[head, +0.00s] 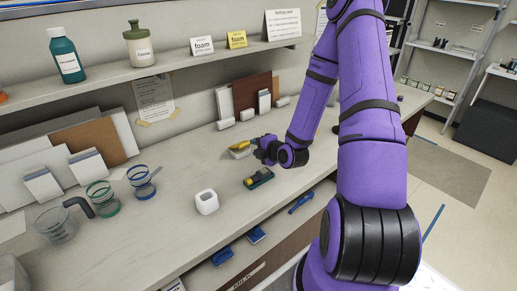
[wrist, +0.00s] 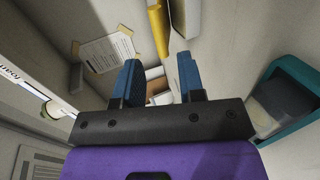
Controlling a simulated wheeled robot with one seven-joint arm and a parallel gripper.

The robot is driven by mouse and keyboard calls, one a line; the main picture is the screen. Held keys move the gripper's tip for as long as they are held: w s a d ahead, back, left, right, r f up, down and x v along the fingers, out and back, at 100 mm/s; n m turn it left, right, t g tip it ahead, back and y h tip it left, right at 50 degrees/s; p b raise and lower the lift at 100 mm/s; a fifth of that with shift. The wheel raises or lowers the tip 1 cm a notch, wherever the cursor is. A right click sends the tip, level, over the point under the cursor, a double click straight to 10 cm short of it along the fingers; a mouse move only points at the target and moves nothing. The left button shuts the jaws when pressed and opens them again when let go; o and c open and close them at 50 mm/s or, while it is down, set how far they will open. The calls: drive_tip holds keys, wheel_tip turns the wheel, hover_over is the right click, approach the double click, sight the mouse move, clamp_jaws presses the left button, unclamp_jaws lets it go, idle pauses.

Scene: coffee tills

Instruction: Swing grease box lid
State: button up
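A small dark green box (head: 262,180) with something yellow at its left end lies on the counter, and a teal-rimmed box with a grey inside (wrist: 278,85) shows at the right of the wrist view. It looks like the grease box, but I cannot tell how its lid stands. My gripper (head: 258,150) is just above and behind the box in the head view. In the wrist view my gripper (wrist: 158,72) has its two blue fingers apart with nothing between them. A yellow piece (head: 240,149) is beside the fingers; a yellow bar (wrist: 158,30) shows beyond the fingertips.
A white open-topped cube (head: 206,203) stands left of the box on the counter (head: 150,225). Blue tools (head: 301,203) lie near the front edge. Glass jugs (head: 55,224) stand at the left. Boards (head: 252,91) lean on the wall under a shelf (head: 160,65).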

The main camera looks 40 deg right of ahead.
sight(247, 144)
drive_tip(key=x, duration=0.6)
drive_tip(key=shift+w+f, duration=0.15)
drive_tip(key=shift+w, duration=0.25)
drive_tip(key=shift+c, duration=0.7)
clamp_jaws()
drive_tip(key=shift+s+f, duration=0.25)
drive_tip(key=shift+f, duration=0.25)
drive_tip(key=shift+s+f, duration=0.2)
drive_tip(key=shift+f, duration=0.3)
drive_tip(key=shift+o, duration=1.6)
unclamp_jaws()
